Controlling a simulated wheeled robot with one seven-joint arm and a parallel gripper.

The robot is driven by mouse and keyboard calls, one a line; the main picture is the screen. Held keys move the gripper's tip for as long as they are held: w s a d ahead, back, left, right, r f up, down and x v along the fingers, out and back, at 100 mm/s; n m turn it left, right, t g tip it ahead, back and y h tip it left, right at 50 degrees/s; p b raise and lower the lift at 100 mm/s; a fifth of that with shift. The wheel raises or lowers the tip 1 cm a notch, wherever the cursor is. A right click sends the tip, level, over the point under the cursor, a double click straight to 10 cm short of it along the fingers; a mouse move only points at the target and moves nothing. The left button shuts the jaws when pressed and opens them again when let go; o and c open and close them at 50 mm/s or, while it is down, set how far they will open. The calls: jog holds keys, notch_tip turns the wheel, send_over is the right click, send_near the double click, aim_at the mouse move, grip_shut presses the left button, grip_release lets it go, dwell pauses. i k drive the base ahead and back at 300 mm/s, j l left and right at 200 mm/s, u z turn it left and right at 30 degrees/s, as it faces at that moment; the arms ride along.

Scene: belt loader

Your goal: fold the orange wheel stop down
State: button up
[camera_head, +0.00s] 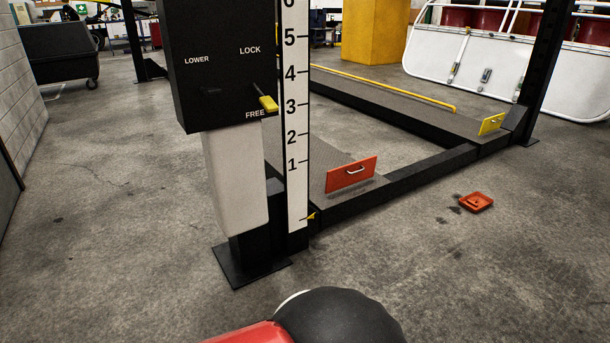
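A similar yellow wheel stop (491,124) stands at the near end of the right runway (420,115). My gripper is not in view. A red and black rounded part, which looks like part of my arm, shows at the bottom edge.
A lift post (240,185) with a black control box (225,60), a yellow-tipped lever (268,103) and a number scale (293,130) stands left of the orange stop. An orange tray (477,202) lies on the floor at right. The floor in front is otherwise clear.

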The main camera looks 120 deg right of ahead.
aim_at(342, 177)
jog(key=z, duration=4.5)
jog(key=i+l+u, duration=0.1)
jog(key=i+l, duration=0.25)
jog(key=i, duration=0.35)
jog(key=i+l+u, duration=0.1)
jog(key=i+l, duration=0.3)
jog(key=i, duration=0.3)
jog(key=i+l+u, duration=0.1)
jog(key=i+l, duration=0.35)
jog(key=i, duration=0.2)
jog(key=i+l+u, duration=0.1)
jog(key=i+l, duration=0.4)
jog(key=i, duration=0.15)
